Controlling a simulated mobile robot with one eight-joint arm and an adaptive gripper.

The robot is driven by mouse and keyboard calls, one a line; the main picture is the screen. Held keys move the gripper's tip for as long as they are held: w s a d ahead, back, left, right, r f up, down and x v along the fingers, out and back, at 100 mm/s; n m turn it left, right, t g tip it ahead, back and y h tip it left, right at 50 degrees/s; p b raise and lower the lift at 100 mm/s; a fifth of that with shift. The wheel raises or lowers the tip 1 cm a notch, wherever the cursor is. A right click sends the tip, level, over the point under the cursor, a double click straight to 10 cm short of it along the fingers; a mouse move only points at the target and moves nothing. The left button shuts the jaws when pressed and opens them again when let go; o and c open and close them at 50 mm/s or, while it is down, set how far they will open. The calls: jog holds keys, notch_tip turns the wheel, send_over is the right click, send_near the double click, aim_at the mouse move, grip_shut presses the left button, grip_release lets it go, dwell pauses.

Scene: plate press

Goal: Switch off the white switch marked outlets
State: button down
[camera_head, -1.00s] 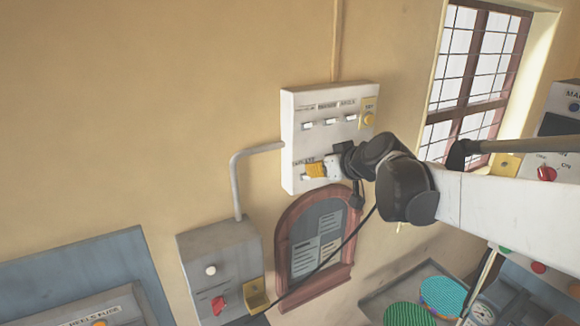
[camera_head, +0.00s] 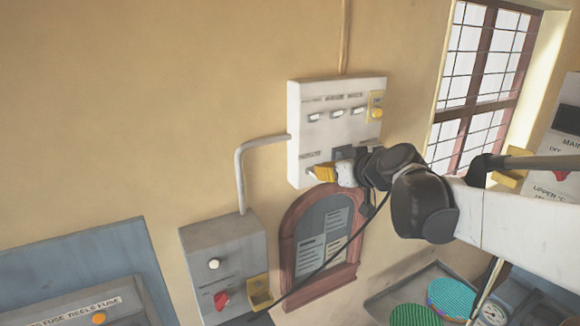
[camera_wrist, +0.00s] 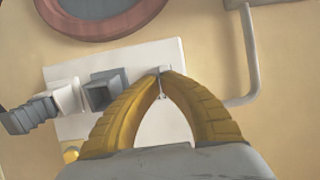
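A white switch box (camera_head: 294,130) hangs on the wall. A small white switch (camera_head: 311,171) sits at its lower left under a label (camera_head: 310,156) too blurred to read fully. My gripper (camera_head: 317,174) is at this switch, its yellow fingers partly covering that area. In the wrist view, my gripper's fingertips (camera_wrist: 163,73) come together right at a small pale switch (camera_wrist: 165,69) near the box's edge. The fingers look shut, bowed apart below the tips, with nothing held. I cannot tell whether they touch the switch or which way it is set.
Several other white switches (camera_head: 336,113) and a yellow button (camera_head: 377,114) sit higher on the box. Dark sockets (camera_wrist: 105,90) and a black plug (camera_wrist: 28,115) are beside my fingers. A grey conduit (camera_head: 240,175) runs left; a wooden-framed board (camera_head: 288,250) hangs below.

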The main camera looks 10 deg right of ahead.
jog(key=shift+s+d+f+b, duration=0.1)
jog(key=shift+s+f+b, duration=0.1)
jog(key=shift+f+b, duration=0.4)
dwell(0.6)
jog(key=shift+r, duration=0.1)
jog(key=shift+r+p, duration=0.7)
jog(key=shift+f, duration=0.1)
